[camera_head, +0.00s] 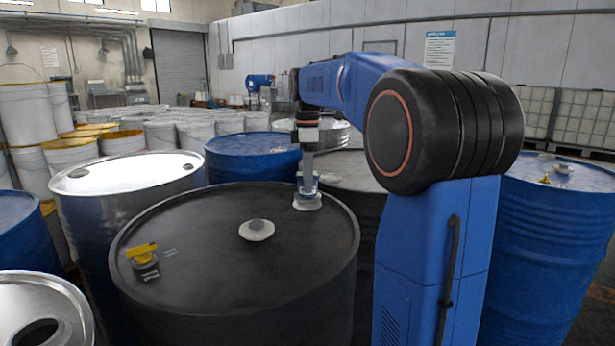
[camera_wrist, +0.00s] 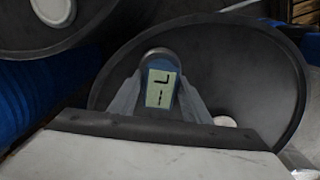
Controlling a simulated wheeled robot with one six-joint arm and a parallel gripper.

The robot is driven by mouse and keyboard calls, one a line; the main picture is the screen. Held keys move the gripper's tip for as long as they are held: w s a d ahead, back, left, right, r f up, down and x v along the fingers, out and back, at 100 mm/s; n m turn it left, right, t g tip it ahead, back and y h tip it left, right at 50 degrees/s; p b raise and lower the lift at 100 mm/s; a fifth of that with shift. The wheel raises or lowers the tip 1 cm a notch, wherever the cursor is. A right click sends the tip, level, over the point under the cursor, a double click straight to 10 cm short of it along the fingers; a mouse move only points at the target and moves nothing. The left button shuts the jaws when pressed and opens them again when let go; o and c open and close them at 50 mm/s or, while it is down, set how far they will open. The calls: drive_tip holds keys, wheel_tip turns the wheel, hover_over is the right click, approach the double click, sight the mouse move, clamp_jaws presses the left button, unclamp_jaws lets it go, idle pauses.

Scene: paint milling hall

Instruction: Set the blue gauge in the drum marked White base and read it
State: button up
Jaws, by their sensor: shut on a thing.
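My gripper (camera_head: 308,178) points down over the far right edge of a black drum (camera_head: 190,235). It is shut on the blue gauge (camera_head: 309,186), just above or in a pale round fitting (camera_head: 308,203) on that lid; I cannot tell which. In the wrist view the gauge (camera_wrist: 160,68) sits between the fingers, its display (camera_wrist: 160,88) lit with a few dark segments, tilted and not surely readable. A small label (camera_head: 150,274) beside a yellow tap on the lid is too small to read. I cannot make out which drum is marked White base.
A pale cap (camera_head: 257,229) sits mid-lid on the black drum. A steel drum (camera_head: 130,185) stands to the left, blue drums behind (camera_head: 253,150) and to the right (camera_head: 560,220). A dark drum (camera_head: 345,172) is partly behind my arm. Several white pails fill the back left.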

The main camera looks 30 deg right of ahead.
drive_tip(key=shift+f, duration=0.15)
drive_tip(key=o, duration=1.5)
drive_tip(key=shift+c, duration=0.2)
wheel_tip(320, 180, up, 17)
drive_tip(key=shift+r, duration=0.2)
